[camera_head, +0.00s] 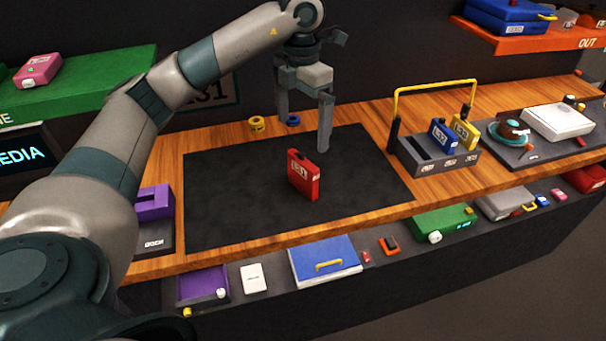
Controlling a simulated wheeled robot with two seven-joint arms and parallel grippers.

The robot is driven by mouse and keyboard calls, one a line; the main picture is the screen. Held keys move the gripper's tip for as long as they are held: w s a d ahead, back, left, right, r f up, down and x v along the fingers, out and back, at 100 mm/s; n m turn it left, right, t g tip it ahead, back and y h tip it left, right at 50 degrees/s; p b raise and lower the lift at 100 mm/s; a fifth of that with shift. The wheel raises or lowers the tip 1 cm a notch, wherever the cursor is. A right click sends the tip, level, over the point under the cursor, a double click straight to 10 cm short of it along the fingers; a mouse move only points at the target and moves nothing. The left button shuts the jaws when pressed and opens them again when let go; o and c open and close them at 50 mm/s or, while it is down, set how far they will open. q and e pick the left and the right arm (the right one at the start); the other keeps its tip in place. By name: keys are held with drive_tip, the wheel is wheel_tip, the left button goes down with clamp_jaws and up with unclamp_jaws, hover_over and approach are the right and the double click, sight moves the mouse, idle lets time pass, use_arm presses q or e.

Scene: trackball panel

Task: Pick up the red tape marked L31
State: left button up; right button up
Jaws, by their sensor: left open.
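The red tape (304,177) stands upright on the dark mat (240,205), its white label facing me; the label seems to read L31. My left gripper (302,132) is open and empty, fingers pointing down. In the picture it hangs above and behind the red tape, apart from it, with one finger near the tape's upper right. My right gripper is not in view.
A grey caddy (432,163) with a yellow handle (435,84) holds blue and yellow tapes at the right. A purple object (153,203) stands left of the mat. Small yellow and blue rings (257,124) lie behind it. The mat around the tape is clear.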

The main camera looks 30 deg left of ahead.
sight(303, 175)
use_arm(q)
drive_tip(key=shift+f+p, duration=1.1)
drive_tip(key=shift+f, duration=4.25)
drive_tip(key=shift+f+p, duration=0.85)
drive_tip(key=shift+p, duration=0.05)
wheel_tip(303, 175, down, 2)
drive_tip(key=shift+f+p, duration=0.1)
drive_tip(key=shift+p, duration=0.4)
drive_tip(key=shift+f, duration=0.7)
drive_tip(key=shift+c, duration=0.6)
drive_tip(key=shift+w, duration=0.1)
drive_tip(key=c, duration=1.2)
